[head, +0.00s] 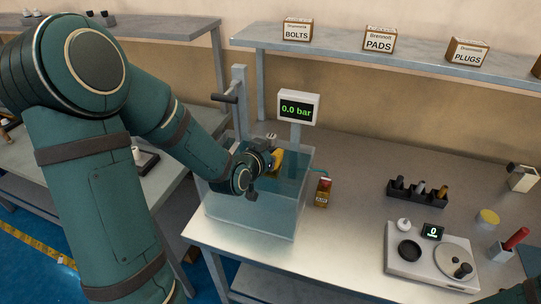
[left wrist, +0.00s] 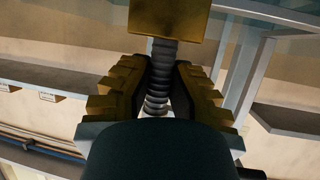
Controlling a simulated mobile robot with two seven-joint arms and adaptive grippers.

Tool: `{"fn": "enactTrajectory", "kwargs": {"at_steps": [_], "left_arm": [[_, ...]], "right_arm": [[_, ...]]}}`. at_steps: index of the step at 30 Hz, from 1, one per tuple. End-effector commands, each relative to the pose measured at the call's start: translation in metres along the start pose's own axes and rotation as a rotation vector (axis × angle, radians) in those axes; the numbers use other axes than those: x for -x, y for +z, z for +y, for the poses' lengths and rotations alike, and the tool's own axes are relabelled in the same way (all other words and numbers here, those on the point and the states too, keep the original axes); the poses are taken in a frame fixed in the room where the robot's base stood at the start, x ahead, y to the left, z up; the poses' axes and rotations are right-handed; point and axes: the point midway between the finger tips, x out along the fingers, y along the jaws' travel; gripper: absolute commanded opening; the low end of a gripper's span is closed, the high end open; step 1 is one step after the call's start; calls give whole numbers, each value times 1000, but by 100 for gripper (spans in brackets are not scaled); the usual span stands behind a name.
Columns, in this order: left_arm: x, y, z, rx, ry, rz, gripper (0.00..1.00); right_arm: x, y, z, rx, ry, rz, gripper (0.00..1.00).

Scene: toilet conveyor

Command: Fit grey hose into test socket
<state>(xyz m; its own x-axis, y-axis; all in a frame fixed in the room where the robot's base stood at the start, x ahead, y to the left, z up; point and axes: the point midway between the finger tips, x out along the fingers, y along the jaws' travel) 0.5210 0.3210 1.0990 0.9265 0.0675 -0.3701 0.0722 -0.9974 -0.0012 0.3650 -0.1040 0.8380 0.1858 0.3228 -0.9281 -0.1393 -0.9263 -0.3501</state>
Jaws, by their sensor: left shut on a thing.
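My left gripper (head: 272,163) is over the clear water tank (head: 250,213), near its back part. In the left wrist view the yellow-brown fingers (left wrist: 157,95) are shut on the ribbed grey hose (left wrist: 157,74), which runs up between them. The top end of the hose meets a yellow-brown block (left wrist: 168,18); I cannot tell whether this is the test socket or whether the hose is inside it. In the head view the gripper and arm hide the hose. My right gripper is out of view.
A display (head: 298,108) reading 0.0 bar stands behind the tank. A lever post (head: 240,100) rises at the tank's back left. A dark rack (head: 417,193) and a scale unit (head: 430,257) stand farther right.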

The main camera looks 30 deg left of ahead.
Motion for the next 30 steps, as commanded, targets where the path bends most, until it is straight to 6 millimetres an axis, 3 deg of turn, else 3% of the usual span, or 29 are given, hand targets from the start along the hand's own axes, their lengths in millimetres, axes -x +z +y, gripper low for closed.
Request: {"fn": "enactTrajectory", "kwargs": {"at_steps": [14,15,16,30], "left_arm": [[-4,8,0,-1,0,2,0],[-4,8,0,0,0,1,27],[-3,8,0,0,0,1,37],[2,4,0,0,-1,2,39]], "right_arm": [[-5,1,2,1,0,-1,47],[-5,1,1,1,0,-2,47],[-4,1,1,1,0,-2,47],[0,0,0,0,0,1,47]]}}
